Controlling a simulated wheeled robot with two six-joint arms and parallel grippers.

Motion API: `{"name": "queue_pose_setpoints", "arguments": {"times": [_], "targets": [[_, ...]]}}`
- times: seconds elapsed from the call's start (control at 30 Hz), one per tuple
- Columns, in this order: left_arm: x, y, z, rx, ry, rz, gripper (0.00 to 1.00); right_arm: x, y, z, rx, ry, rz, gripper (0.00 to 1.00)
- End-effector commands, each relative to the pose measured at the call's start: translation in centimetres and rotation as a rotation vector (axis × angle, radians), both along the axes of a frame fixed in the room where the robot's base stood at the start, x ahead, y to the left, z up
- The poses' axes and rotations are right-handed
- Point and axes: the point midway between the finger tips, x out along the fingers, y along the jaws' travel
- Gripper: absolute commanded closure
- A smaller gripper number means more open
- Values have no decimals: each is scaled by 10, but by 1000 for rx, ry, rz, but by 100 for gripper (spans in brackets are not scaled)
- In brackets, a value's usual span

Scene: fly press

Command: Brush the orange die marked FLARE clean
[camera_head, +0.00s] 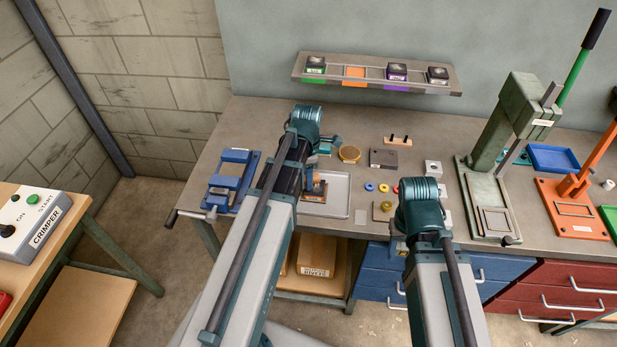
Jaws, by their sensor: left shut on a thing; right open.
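My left gripper (317,177) is over the grey tray (341,183) on the bench, partly hidden by my own arm. It is shut on a small orange-brown thing (315,193), low over the tray's left part. I cannot tell whether this is the die or a brush, and no FLARE marking is readable. The orange place (355,73) on the wall shelf is empty, between dark dies in other places. My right gripper (399,224) is open near the bench's front edge, its fingers mostly hidden behind my wrist.
A blue vise (232,180) stands left of the tray. A round brass tin (350,154), a grey block (383,159) and small coloured rings (369,187) lie behind and right. The green press (490,170) and orange press (571,205) stand at the right.

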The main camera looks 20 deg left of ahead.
Motion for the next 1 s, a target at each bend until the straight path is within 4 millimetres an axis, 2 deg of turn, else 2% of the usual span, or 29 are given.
{"name": "queue_pose_setpoints", "arguments": {"times": [0.63,1.0], "targets": [[0,0,59,0,0,0,100,0,0,59,0,0,0,50],[0,0,60,0,0,0,100,0,0,60,0,0,0,50]]}}
